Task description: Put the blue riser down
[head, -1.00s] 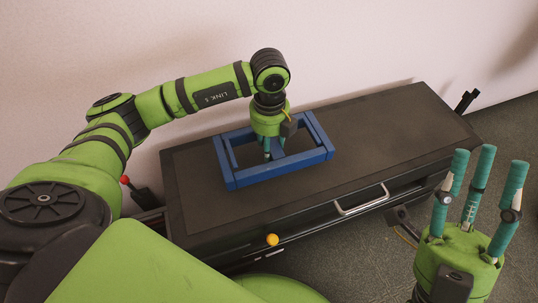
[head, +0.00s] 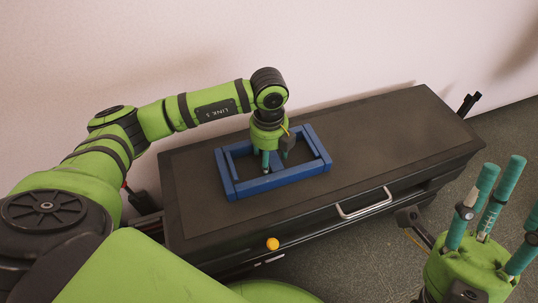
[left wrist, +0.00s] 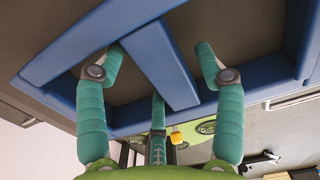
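The blue riser (head: 278,182) is an open rectangular frame with a bar across its middle. It appears to lie flat on the left half of the dark cabinet top (head: 385,135). My left gripper (head: 275,160) points down into the frame. In the left wrist view its fingers (left wrist: 160,62) are spread around the riser's middle bar (left wrist: 165,70), with gaps between the side fingers and the bar. The third finger's contact with the bar cannot be told. My right gripper (head: 500,195) is empty, fingers spread and pointing up, beyond the cabinet's front right.
The cabinet top right of the riser is clear. A silver drawer handle (head: 364,204) sticks out of the cabinet front. A yellow ball-shaped knob (head: 272,244) shows near the front left. The wall (head: 380,40) stands close behind the cabinet.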

